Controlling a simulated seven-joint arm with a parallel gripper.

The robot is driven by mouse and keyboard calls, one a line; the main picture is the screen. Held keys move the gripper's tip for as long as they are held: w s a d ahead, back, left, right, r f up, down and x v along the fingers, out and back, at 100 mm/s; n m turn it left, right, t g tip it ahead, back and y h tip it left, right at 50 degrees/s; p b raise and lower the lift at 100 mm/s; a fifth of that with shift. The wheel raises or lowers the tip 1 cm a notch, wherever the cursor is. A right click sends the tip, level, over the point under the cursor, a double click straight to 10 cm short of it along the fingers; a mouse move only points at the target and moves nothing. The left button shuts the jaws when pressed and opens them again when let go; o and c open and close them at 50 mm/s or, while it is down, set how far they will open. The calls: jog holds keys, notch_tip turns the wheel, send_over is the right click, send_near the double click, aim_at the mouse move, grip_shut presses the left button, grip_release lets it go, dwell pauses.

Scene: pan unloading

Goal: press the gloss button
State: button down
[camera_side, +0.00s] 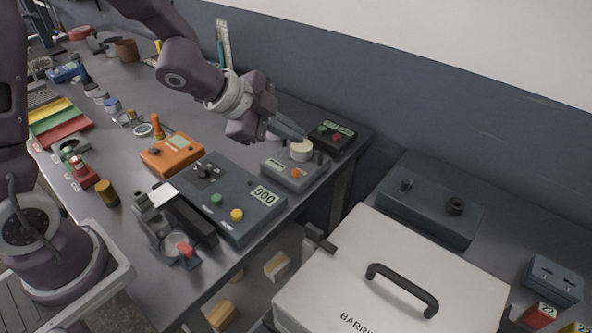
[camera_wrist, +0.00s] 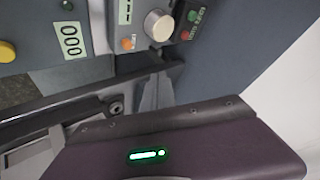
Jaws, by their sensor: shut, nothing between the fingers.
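No label in view can be read as gloss, so I cannot tell which button is the gloss button. A small grey box (camera_side: 283,181) has a display, an orange button (camera_side: 295,174) and a pale round knob (camera_side: 302,152). A larger grey box (camera_side: 222,172) has a 000 display (camera_side: 263,195), a green button (camera_side: 216,199) and a yellow button (camera_side: 237,215). My gripper (camera_side: 303,134) is shut and empty, its tip above and behind the small box, near the pale knob. The wrist view shows the orange button (camera_wrist: 128,44), pale knob (camera_wrist: 158,26) and yellow button (camera_wrist: 7,52).
A dark box (camera_side: 335,134) with green and red buttons stands at the table's back corner. An orange device (camera_side: 172,153) lies left of the larger box. A caliper-like tool (camera_side: 176,247) sits at the front edge. A pale lidded case (camera_side: 400,270) stands right, beyond a gap.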

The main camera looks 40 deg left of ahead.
send_over(291, 177)
jog(key=shift+f, duration=3.25)
jog(key=shift+f, duration=0.4)
jog(key=shift+d+f, duration=0.1)
jog(key=shift+f, duration=0.45)
jog(key=shift+r, duration=0.95)
notch_tip(291, 177, up, 5)
jog(key=shift+r, duration=0.1)
